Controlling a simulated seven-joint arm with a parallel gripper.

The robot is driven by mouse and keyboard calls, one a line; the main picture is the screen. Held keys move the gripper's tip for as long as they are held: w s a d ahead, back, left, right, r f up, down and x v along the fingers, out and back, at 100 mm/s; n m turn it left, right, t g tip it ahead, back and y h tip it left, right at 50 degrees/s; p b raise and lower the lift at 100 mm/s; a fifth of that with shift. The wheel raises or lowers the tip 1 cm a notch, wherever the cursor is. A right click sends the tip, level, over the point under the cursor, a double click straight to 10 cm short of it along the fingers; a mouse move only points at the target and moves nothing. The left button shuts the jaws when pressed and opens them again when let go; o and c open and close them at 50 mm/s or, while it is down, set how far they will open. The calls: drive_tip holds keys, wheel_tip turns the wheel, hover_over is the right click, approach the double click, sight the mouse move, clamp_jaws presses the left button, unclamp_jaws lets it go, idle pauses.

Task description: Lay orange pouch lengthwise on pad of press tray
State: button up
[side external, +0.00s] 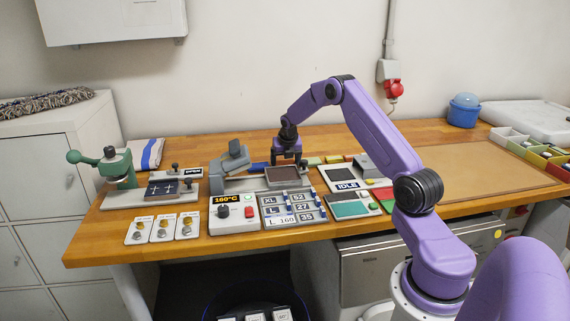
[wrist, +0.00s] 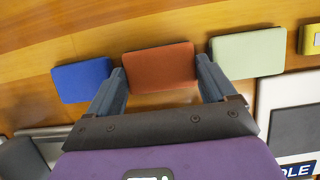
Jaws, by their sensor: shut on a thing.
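The orange pouch (wrist: 160,67), a flat rust-coloured rectangle, lies between my gripper's fingertips (wrist: 160,82) in the wrist view, with a finger on each short side. My gripper (side external: 287,158) is shut on it at the back of the bench, behind the press area. I cannot tell whether the pouch is clear of the wood. In the side view the gripper hides it. A tray with a dark brown pad (side external: 283,174) lies just in front of the gripper, beside a grey press (side external: 236,160) with its head tilted up. The pad looks bare.
A blue pouch (wrist: 81,79) lies left of the orange one and a pale green pouch (wrist: 247,52) right of it, both close to my fingers. A unit marked IDLE (side external: 347,184) stands to the right. A green hand press (side external: 110,164) stands far left.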

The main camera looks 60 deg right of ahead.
drive_tip(key=shift+r, duration=0.2)
